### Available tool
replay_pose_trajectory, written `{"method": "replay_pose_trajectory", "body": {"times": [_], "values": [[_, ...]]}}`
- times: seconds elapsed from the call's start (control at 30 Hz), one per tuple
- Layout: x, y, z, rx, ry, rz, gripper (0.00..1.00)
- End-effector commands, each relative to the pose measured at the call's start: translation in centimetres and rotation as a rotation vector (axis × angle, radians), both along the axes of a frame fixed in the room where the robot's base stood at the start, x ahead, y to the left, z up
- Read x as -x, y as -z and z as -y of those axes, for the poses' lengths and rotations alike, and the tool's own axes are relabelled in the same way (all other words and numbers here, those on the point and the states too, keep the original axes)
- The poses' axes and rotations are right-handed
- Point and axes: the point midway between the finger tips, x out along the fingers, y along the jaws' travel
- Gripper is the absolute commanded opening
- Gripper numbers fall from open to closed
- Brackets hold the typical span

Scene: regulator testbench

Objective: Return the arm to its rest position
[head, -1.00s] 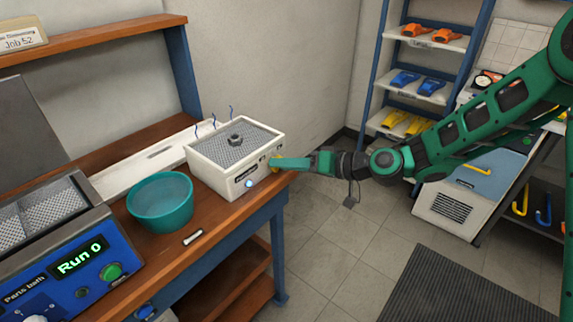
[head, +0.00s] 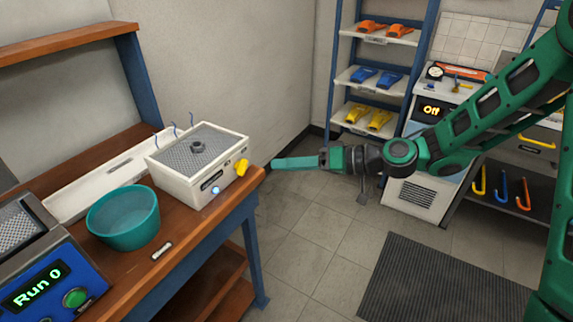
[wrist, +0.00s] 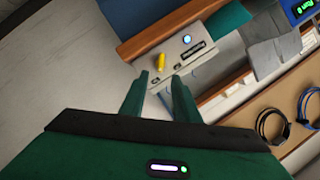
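My arm (head: 480,118), green with dark joints, reaches in from the right in the head view. My gripper (head: 275,164) points left, just right of a white box with a yellow knob (head: 242,167). A visible gap separates the fingertips from the knob. In the wrist view, the two green fingers of my gripper (wrist: 161,78) are apart with nothing held between them. The knob (wrist: 160,61) and the white box (wrist: 182,63) show beyond the fingertips.
Shelves (head: 376,78) with coloured tools and a white cabinet (head: 424,197) stand at the back. Open floor (head: 318,222) lies below my gripper.

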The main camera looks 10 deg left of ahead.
Motion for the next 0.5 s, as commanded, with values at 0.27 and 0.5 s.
{"method": "replay_pose_trajectory", "body": {"times": [0.27, 0.5], "values": [[0.0, 1.4, 3.0, 0.131, 0.013, 0.007, 0.29], [0.4, 4.2, 14.5, 0.496, 0.121, -0.048, 0.29]]}}
